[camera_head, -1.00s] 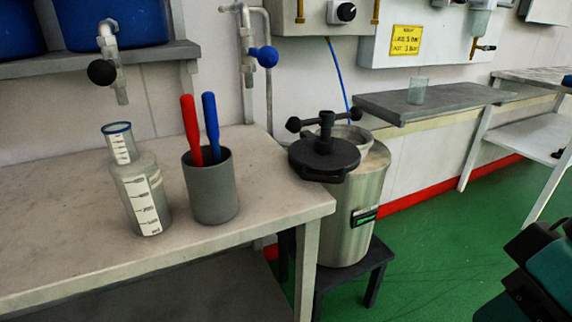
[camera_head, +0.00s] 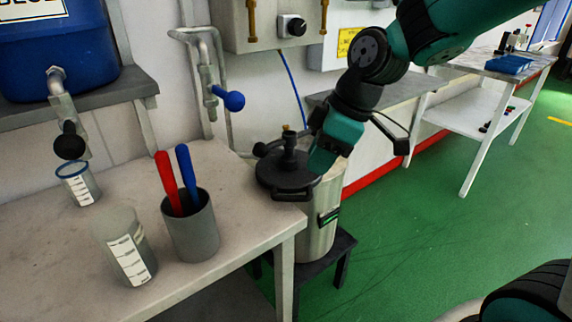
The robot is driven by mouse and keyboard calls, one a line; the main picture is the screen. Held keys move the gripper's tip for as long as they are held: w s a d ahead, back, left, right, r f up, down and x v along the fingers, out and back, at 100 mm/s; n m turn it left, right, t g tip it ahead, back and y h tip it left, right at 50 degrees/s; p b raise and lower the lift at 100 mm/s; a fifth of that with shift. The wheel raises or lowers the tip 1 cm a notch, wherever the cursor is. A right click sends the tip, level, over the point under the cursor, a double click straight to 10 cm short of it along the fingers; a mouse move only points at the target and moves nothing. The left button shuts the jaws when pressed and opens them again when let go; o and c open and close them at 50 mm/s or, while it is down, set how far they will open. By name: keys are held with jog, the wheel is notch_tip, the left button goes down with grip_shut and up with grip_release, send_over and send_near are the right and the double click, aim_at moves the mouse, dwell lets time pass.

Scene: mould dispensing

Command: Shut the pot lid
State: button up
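The pot (camera_head: 316,236) is a silvery metal cylinder on a low dark stool, right of the workbench. Its black round lid (camera_head: 275,184), with a knobbed clamp handle on top, sits off to the left of the pot's body and overhangs the bench corner in the picture. The pot's mouth is mostly hidden behind my arm and the lid. My teal and black arm reaches down from the upper right, and its end, my gripper (camera_head: 322,158), is at the lid's right edge, over the pot. Its fingers cannot be made out, nor whether they touch the lid.
On the bench (camera_head: 225,258) stand a grey cup (camera_head: 192,232) with red and blue handled tools, a clear beaker (camera_head: 128,258) and a blue-rimmed cup (camera_head: 77,184). A blue-knobbed tap (camera_head: 228,98) hangs behind. Green floor (camera_head: 420,235) is free at the right.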

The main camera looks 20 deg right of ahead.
jog(key=n+p, duration=0.2)
send_near(289, 196)
jog(key=shift+t, duration=0.3)
jog(key=b+x, duration=0.1)
jog(key=x, duration=0.3)
jog(key=b+x, duration=0.1)
jog(key=x, duration=0.3)
jog(key=shift+s+a+f, duration=0.15)
jog(key=shift+f, duration=0.25)
grip_shut()
